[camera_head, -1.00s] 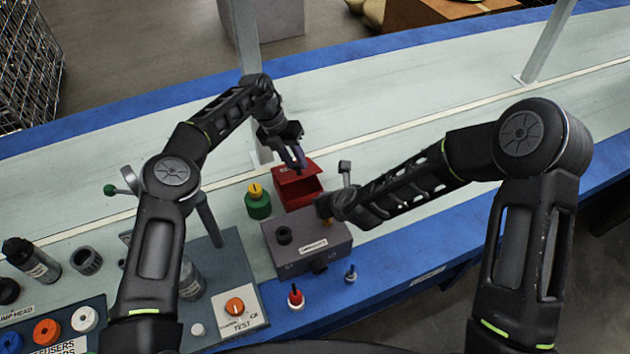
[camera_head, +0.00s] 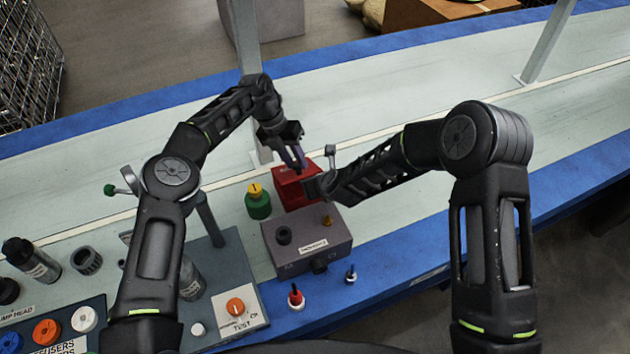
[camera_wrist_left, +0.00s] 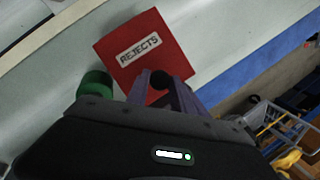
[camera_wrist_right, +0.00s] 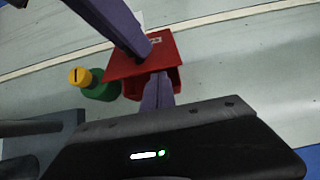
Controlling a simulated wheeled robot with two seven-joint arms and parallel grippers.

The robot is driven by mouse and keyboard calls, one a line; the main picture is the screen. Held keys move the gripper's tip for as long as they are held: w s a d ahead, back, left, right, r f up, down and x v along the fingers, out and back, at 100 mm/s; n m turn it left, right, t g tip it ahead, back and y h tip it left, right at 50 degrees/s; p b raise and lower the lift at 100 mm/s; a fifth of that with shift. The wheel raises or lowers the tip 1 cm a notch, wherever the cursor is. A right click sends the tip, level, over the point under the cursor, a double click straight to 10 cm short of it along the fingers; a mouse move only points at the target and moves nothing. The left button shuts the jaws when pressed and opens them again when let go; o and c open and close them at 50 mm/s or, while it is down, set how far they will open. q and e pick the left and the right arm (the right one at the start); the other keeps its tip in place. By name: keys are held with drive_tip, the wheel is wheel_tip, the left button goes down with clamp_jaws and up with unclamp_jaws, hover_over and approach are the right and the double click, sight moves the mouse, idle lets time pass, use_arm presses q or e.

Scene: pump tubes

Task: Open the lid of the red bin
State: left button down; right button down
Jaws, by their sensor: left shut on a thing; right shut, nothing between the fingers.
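The red bin (camera_head: 288,202) stands on the pale conveyor, and its lid (camera_wrist_right: 130,66) is tilted partly open above a dark gap in the right wrist view. The lid bears a REJECTS label (camera_wrist_left: 138,48) in the left wrist view. My left gripper (camera_head: 298,164) is shut at the lid's edge, with a dark piece between its purple fingers in the left wrist view. My right gripper (camera_wrist_right: 158,82) is shut and empty, its fingertips close to the bin's opening under the lid. Whether they touch the lid is unclear. My right arm hides part of the bin in the head view.
A green bottle with a yellow top (camera_head: 257,205) stands just left of the bin. A grey box (camera_head: 312,240) with knobs sits in front. A red-tipped peg (camera_head: 296,297) stands nearer. The conveyor (camera_head: 420,100) behind the bin is clear.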

sight(286, 172)
use_arm(q)
drive_tip(key=shift+s+f, duration=0.1)
drive_tip(key=shift+f, duration=0.05)
use_arm(e)
drive_tip(key=shift+w+a+r, duration=0.15)
drive_tip(key=shift+w+r, duration=0.15)
drive_tip(key=shift+r, duration=0.2)
drive_tip(key=shift+w+a+r, duration=0.1)
drive_tip(key=shift+w+r, duration=0.15)
drive_tip(key=shift+r, duration=0.2)
use_arm(q)
drive_tip(key=c, duration=1.1)
unclamp_jaws()
drive_tip(key=shift+d, duration=0.1)
drive_tip(key=shift+s, duration=0.1)
drive_tip(key=shift+r, duration=0.3)
drive_tip(key=v, duration=0.7)
drive_tip(key=shift+w+a, duration=0.2)
drive_tip(key=shift+a, duration=0.1)
use_arm(e)
drive_tip(key=shift+s+d+f, duration=0.1)
drive_tip(key=shift+s+f, duration=0.05)
drive_tip(key=shift+f, duration=0.05)
